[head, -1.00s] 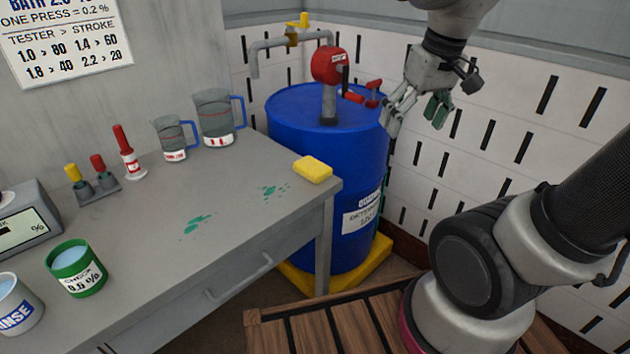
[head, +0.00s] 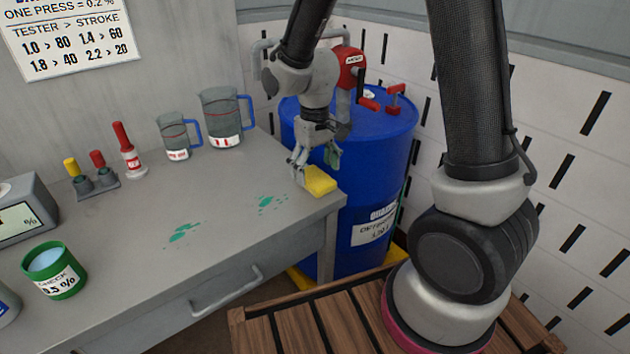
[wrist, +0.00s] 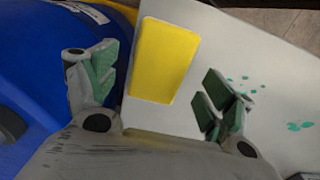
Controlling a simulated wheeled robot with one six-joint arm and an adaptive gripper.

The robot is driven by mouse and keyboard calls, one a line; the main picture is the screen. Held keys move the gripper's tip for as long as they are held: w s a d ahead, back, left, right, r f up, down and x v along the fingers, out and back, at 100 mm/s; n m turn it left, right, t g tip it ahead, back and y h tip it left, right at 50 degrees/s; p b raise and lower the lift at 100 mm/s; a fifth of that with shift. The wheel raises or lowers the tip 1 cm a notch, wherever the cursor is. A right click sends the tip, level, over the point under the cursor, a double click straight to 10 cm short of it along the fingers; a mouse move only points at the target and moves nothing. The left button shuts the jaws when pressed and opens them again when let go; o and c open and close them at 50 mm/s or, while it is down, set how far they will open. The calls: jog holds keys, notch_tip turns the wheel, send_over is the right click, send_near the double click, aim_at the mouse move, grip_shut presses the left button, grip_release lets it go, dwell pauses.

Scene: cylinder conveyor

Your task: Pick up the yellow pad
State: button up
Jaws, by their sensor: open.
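The yellow pad (head: 320,181) lies flat near the far right corner of the grey table (head: 215,240). In the wrist view the pad (wrist: 164,62) lies ahead of and between the spread fingers. My gripper (head: 315,165) is open and empty, pointing down just above the pad. In the wrist view its green-lined fingertips (wrist: 155,95) are apart. In the head view the gripper hides part of the pad's far side. I cannot tell whether a finger touches the pad.
A blue drum (head: 378,165) with a red pump (head: 351,68) stands close behind and right of the pad. Two measuring jugs (head: 226,120) stand at the table's back. Green spots (head: 182,234) mark the otherwise clear middle. A green cup (head: 54,272) stands at the left.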

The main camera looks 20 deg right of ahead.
aim_at(316, 176)
jog(key=shift+f, duration=0.8)
jog(key=c, duration=0.9)
jog(key=shift+c, duration=0.2)
jog(key=shift+r, duration=0.1)
notch_tip(316, 176, up, 10)
jog(key=shift+o, duration=1.4)
jog(key=c, duration=0.3)
jog(key=shift+d, duration=0.15)
jog(key=shift+c, duration=0.2)
